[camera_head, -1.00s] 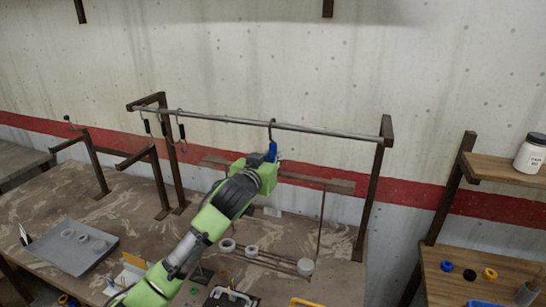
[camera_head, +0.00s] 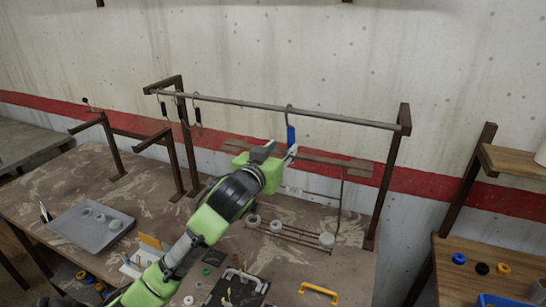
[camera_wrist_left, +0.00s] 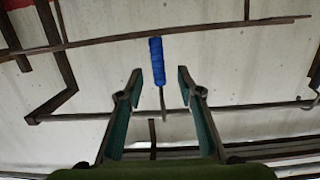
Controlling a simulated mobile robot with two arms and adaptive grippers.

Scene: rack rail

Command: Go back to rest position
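A blue-handled hook (camera_head: 291,137) hangs from the grey rail (camera_head: 250,104) right of its middle; its handle also shows in the left wrist view (camera_wrist_left: 156,62). My left gripper (camera_head: 282,149) is just below and in front of the handle. In the left wrist view, its two fingers (camera_wrist_left: 160,78) are spread wide with nothing held between them. The handle appears beyond the fingertips, apart from both. My right gripper is in neither view.
Two dark-handled hooks (camera_head: 197,114) hang at the rail's left end. Brown posts (camera_head: 388,180) hold the rail. The bench below carries a grey tray (camera_head: 92,228), a wire rack with white rings (camera_head: 327,240), and a yellow handle (camera_head: 318,291). A wooden shelf (camera_head: 480,258) stands at right.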

